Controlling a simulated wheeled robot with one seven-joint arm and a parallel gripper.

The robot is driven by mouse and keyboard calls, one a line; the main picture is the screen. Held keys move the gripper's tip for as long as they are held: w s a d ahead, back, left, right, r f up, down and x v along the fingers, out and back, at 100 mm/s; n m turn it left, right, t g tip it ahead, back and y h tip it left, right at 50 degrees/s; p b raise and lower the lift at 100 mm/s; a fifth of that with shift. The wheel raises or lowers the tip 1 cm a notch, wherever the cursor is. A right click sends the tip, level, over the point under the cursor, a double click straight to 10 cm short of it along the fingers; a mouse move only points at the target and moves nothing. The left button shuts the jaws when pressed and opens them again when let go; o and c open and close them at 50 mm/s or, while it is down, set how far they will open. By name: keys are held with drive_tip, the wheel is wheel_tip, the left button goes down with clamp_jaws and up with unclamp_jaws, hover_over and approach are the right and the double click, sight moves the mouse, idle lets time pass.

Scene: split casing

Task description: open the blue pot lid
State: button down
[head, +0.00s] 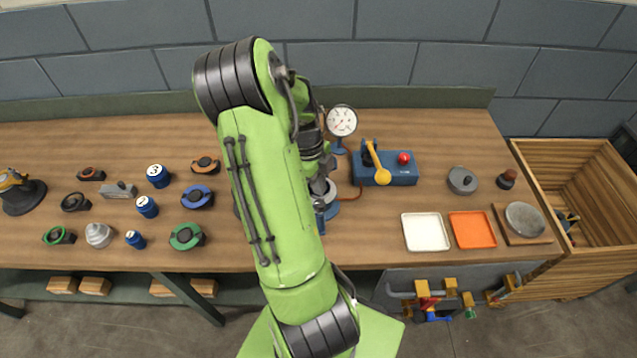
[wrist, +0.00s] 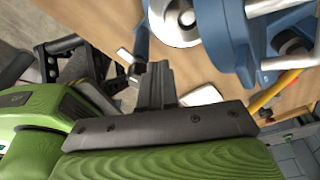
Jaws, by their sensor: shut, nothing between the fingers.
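The blue pot (head: 331,211) stands on the workbench and is mostly hidden behind my arm in the head view. In the wrist view, blue casing parts (wrist: 230,40) fill the upper right, with a round pale metal piece (wrist: 176,20) beside them. I cannot tell for sure which part is the lid or whether it is open. My gripper (wrist: 156,78) is shut and empty, with its fingertips close to the blue part at the upper middle. I cannot tell whether they touch it. In the head view the fingers are largely hidden by the arm.
A pressure gauge (head: 342,122) and a blue box with a yellow lever (head: 397,170) stand right of my arm. A white tray (head: 425,232) and an orange tray (head: 472,230) lie farther right. Blue cans (head: 158,176) and round parts crowd the left.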

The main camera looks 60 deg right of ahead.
drive_tip(key=shift+w+d+p, duration=0.15)
drive_tip(key=shift+w+d, duration=0.35)
drive_tip(key=shift+d, duration=0.5)
drive_tip(key=shift+w+d+p, duration=0.1)
drive_tip(key=shift+w+d, duration=0.45)
drive_tip(key=shift+d, duration=0.45)
drive_tip(key=shift+w+d+p, duration=0.15)
drive_tip(key=shift+w+d, duration=0.35)
drive_tip(key=shift+d, duration=0.5)
wheel_tip(320, 180, up, 6)
drive_tip(key=s+a+p, duration=0.1)
drive_tip(key=a+p, duration=0.1)
drive_tip(key=shift+s+a+p, duration=0.2)
drive_tip(key=shift+a+p, duration=0.2)
